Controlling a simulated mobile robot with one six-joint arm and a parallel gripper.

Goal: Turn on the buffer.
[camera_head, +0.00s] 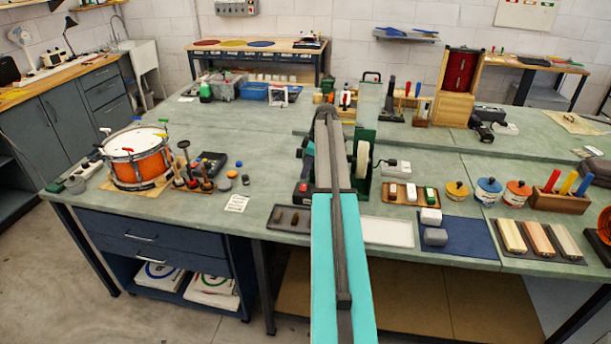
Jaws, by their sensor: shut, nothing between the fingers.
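The buffer (363,160) stands on the bench right of centre. It has a green body and a pale wheel on its right side. My arm runs up the middle of the picture and hides much of its left part. A dark part shows left of the arm, and I cannot tell if it belongs to the buffer. A small dark box with a red top (303,188) sits at the left front of the buffer; I cannot tell whether it is the switch. I cannot make out my gripper or its fingers. Whether the buffer is running cannot be told.
A tray of dark pieces (289,229) and a pale tray (387,243) lie at the bench's front edge, either side of my arm. A white adapter (396,168) and a brown tray of small blocks (391,201) are right of the buffer. An orange drum (126,172) stands left.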

